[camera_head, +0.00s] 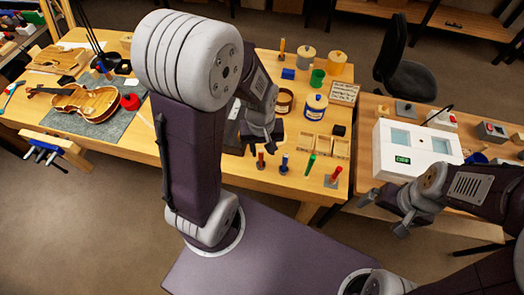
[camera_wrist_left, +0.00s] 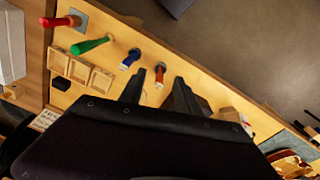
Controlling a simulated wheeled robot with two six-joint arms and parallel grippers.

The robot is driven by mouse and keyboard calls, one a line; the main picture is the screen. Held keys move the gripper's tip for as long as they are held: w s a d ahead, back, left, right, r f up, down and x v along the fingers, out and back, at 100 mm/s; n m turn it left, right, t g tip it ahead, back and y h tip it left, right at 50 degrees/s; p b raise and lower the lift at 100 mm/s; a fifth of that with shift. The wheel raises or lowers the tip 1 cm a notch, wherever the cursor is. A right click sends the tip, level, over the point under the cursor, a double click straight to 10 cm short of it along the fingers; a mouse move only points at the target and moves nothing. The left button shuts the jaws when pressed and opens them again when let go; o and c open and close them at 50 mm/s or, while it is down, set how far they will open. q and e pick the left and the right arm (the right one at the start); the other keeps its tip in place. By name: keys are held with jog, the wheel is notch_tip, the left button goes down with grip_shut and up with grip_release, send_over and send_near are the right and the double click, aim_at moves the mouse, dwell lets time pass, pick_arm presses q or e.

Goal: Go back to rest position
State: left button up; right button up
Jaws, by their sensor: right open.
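My left gripper (camera_head: 262,143) is over the front part of the wooden bench in the head view, partly hidden by my own arm. In the left wrist view its two dark fingers (camera_wrist_left: 158,92) stand apart with nothing between them. Beyond them on the bench are an orange-handled tool (camera_wrist_left: 159,75) and a blue-handled tool (camera_wrist_left: 130,58). My right gripper (camera_head: 384,214) is at the right in the head view, in front of the white box (camera_head: 412,150). Its fingers are apart and hold nothing.
A violin (camera_head: 88,101) lies on a grey mat at the bench's left. A blue clamp (camera_head: 42,150) sits at the front edge. A chair (camera_head: 405,80) stands behind. The floor in front is clear.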

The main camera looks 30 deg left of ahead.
pick_arm(q)
jog(key=s+m, duration=0.1)
jog(key=m, duration=0.1)
jog(key=s+d+r+m, duration=0.1)
jog(key=m, duration=0.1)
jog(key=s+m, duration=0.1)
jog(key=m, duration=0.1)
jog(key=shift+s+d+r, duration=0.2)
jog(key=shift+d, duration=0.05)
jog(key=shift+s, duration=0.1)
